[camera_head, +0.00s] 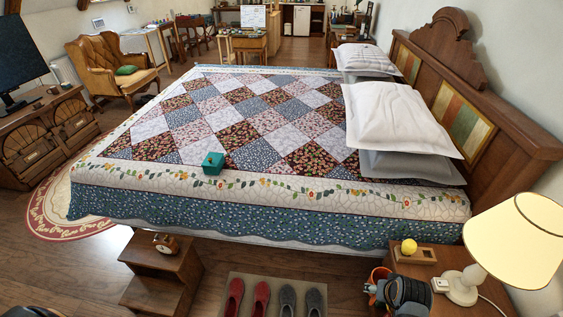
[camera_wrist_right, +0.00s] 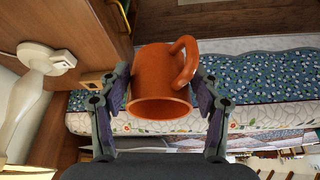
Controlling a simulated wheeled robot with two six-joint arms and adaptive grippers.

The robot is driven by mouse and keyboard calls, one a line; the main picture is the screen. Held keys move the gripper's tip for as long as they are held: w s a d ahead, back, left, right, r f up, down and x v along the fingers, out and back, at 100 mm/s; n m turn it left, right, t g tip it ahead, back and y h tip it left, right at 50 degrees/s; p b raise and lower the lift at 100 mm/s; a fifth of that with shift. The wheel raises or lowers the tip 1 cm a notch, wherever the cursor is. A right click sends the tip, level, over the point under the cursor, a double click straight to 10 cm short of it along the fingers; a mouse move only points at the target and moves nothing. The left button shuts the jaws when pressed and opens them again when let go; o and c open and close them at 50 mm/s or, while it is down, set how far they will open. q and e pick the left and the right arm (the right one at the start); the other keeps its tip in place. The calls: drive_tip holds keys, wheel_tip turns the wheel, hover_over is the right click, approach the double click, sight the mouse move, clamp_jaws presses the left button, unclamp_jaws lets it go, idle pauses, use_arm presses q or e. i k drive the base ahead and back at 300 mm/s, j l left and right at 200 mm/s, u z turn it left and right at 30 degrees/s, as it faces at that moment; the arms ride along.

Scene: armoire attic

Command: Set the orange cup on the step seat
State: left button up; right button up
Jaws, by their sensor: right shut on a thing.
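The orange cup (camera_head: 379,276) is held by my right gripper (camera_head: 374,288) at the left side of the nightstand. In the right wrist view the cup (camera_wrist_right: 158,105) sits between both fingers of the gripper (camera_wrist_right: 165,95), with its open mouth toward the camera and its handle at the upper right. The step seat (camera_head: 147,258) is a brown wooden two-level step at the lower left of the head view, well left of the cup. A small brown clock (camera_head: 166,243) stands on its upper level. My left gripper is not in view.
The nightstand (camera_head: 428,257) bears a yellow ball (camera_head: 409,246) in a wooden holder and a lamp (camera_head: 515,240). Red slippers (camera_head: 262,298) and grey slippers (camera_head: 288,299) lie on a mat between step and nightstand. The bed (camera_head: 240,203) stands behind, with a green box (camera_head: 213,164).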

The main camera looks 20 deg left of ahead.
sight(142, 249)
drive_tip(key=j, duration=3.35)
drive_tip(key=k+j, duration=0.1)
drive_tip(key=j, duration=1.6)
drive_tip(key=i+z, duration=0.05)
